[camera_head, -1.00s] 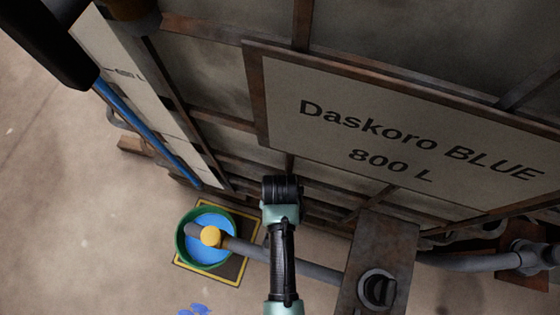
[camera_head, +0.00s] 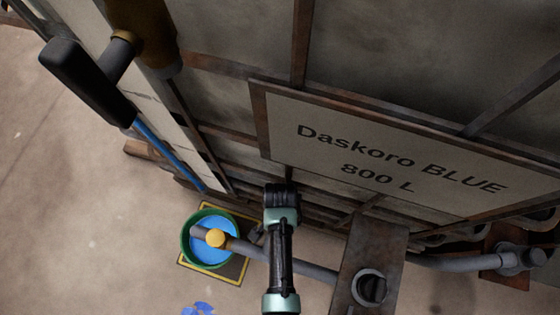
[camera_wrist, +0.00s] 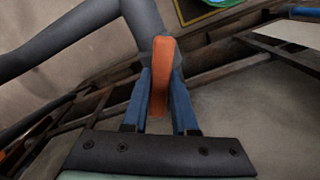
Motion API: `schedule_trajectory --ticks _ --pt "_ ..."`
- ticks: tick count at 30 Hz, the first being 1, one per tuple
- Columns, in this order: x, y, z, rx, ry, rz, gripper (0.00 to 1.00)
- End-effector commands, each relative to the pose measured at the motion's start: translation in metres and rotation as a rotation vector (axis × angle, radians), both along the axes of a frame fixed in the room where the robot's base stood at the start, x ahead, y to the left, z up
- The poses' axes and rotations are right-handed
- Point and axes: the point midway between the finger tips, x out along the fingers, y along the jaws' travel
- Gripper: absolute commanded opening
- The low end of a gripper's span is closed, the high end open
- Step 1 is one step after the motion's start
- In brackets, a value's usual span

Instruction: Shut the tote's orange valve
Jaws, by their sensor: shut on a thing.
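In the wrist view, the orange valve handle (camera_wrist: 159,85) stands between the two blue fingers of my gripper (camera_wrist: 161,74), at the grey pipe (camera_wrist: 144,20). The gripper is shut on the handle. In the head view my arm hides the handle and most of the gripper. Blue liquid (camera_head: 209,256) lies in the tub. The tote (camera_head: 400,60) carries a sign (camera_head: 375,150) reading "Daskoro BLUE 800 L".
The tub stands on a dark, yellow-edged mat (camera_head: 240,272). A blue spill (camera_head: 198,309) lies on the floor in front. A rusty plate with a dark knob (camera_head: 371,288) stands right of my arm. A black-handled tool with a blue shaft (camera_head: 165,155) shows at left. Open floor (camera_head: 80,240) lies left.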

Motion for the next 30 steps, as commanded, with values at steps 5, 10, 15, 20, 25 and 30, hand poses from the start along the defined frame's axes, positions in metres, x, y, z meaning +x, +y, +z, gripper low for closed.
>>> schedule_trajectory --ticks 5,10,15,20,25,30 --pt "0.0004 -0.0013 0.0040 -0.002 0.001 -0.169 0.00" --pt "0.0005 -0.0010 0.0033 -0.002 -0.001 -0.330 0.00" --pt "0.0009 -0.0014 0.0030 -0.002 -0.002 -0.492 0.00" --pt "0.0005 -0.0011 0.0024 -0.002 0.000 -0.641 0.00" --pt "0.0009 -0.0014 0.0019 -0.002 -0.002 -0.789 0.00" --pt "0.0009 -0.0016 0.0014 -0.002 -0.003 -0.913 0.00"
